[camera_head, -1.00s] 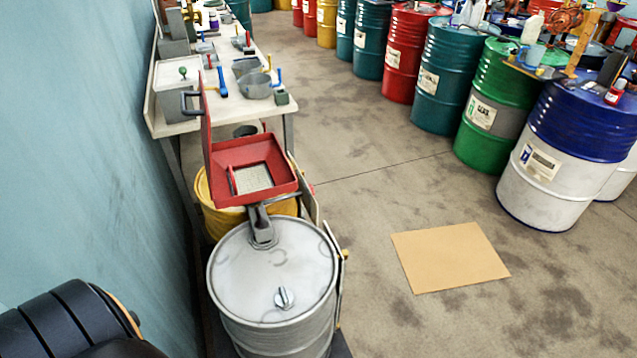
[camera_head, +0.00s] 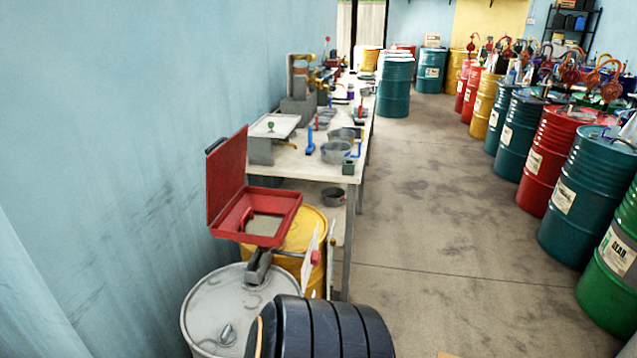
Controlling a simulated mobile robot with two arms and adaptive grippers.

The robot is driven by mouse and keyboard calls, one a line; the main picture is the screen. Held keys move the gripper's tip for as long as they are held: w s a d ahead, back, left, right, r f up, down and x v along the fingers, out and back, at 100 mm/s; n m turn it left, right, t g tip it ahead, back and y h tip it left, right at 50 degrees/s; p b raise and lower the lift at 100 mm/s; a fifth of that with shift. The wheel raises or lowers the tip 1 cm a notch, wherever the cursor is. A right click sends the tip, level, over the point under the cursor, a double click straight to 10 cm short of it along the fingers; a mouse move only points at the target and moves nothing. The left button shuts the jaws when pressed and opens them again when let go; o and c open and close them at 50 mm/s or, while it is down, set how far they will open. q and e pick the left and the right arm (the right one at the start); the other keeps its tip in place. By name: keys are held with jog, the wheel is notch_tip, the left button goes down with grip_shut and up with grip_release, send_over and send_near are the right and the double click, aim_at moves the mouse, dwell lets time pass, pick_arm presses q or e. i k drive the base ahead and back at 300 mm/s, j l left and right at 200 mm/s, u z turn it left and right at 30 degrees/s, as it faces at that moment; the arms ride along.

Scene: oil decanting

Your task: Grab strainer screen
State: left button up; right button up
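The strainer screen (camera_head: 264,226) appears as a pale grey panel in the floor of a red square funnel (camera_head: 283,207). A small red handle (camera_head: 244,217) stands at the panel's left edge. The funnel's red lid (camera_head: 227,178) stands open on its left side. The funnel sits over a yellow drum (camera_head: 302,232), behind a grey drum (camera_head: 208,300). Neither of my grippers is in view.
A long workbench (camera_head: 300,165) with metal bowls and tools runs along the left wall behind the yellow drum. Rows of coloured drums, including a red drum (camera_head: 555,150), line the right. The floor (camera_head: 430,220) between them is clear.

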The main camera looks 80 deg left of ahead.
aim_at(263, 225)
jog(key=i+u, duration=0.7)
jog(key=i+l+u, duration=0.15)
jog(key=i+u, duration=0.2)
jog(key=i+j+u, duration=0.1)
jog(key=u, duration=0.3)
jog(key=i+u, duration=0.3)
jog(key=u, duration=0.15)
jog(key=i+u, duration=0.2)
jog(key=u, duration=0.2)
jog(key=i+l+u, duration=0.1)
jog(key=u, duration=0.3)
jog(key=i+l+u, duration=0.15)
jog(key=u, duration=0.3)
jog(key=i+l+u, duration=0.25)
jog(key=u, duration=0.15)
